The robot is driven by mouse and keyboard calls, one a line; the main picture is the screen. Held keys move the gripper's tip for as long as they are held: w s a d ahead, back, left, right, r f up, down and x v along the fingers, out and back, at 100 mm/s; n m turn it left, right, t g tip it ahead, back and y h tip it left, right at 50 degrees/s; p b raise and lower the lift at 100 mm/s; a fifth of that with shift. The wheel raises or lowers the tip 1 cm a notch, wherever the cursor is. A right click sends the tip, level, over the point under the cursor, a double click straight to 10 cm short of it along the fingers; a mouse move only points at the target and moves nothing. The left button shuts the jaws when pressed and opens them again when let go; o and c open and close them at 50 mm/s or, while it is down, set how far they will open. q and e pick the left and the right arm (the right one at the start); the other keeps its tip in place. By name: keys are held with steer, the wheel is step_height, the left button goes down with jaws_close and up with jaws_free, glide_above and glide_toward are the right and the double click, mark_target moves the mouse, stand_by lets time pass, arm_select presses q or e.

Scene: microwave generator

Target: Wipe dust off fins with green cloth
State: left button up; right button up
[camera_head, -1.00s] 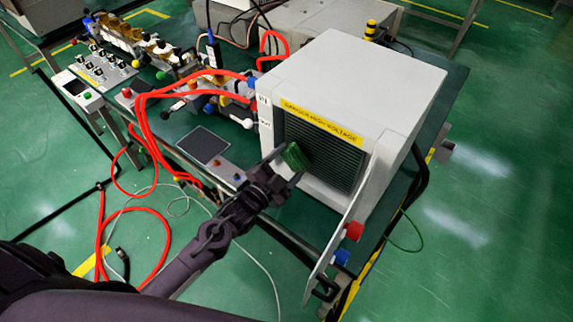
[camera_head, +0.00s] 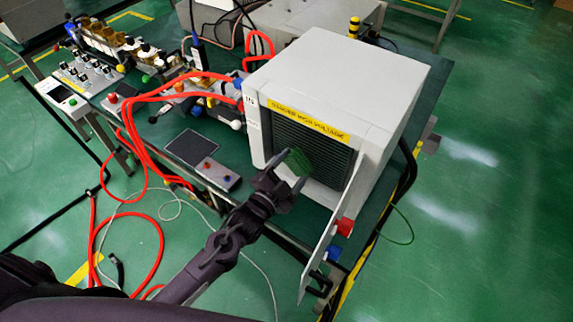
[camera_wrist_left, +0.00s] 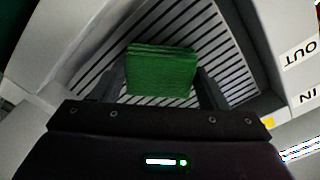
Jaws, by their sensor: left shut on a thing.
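My left gripper (camera_head: 287,171) is shut on the folded green cloth (camera_head: 298,161). It holds the cloth in front of the dark fins (camera_head: 330,162) in the open front of the white cabinet, below the yellow warning label. In the left wrist view the green cloth (camera_wrist_left: 161,70) sits between the two fingers, with the slanted fins (camera_wrist_left: 185,28) behind it. I cannot tell whether the cloth touches the fins. The cloth hides part of the fins. My right gripper is not in view.
The white cabinet (camera_head: 345,75) stands on a dark green table. Its door (camera_head: 333,225) hangs open at the right with red and blue knobs. Red hoses (camera_head: 150,98) run left of the cabinet. A small panel with a dark pad (camera_head: 192,147) lies left of my gripper.

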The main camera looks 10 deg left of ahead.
arm_select(q)
steer(key=shift+w+a+r, duration=0.1)
steer(key=shift+w+a, duration=0.2)
steer(key=shift+a, duration=0.35)
steer(key=shift+w+a+r, duration=0.1)
steer(key=shift+w+a, duration=0.15)
steer(key=shift+a, duration=0.45)
steer(key=shift+w+a+r, duration=0.1)
steer(key=shift+w+a, duration=0.2)
steer(key=shift+a, duration=0.35)
steer(key=p+v, duration=0.1)
steer(key=v, duration=0.2)
steer(key=p+v, duration=0.2)
steer(key=shift+s+f, duration=0.25)
steer(key=shift+s, duration=0.15)
steer(key=shift+s, duration=0.1)
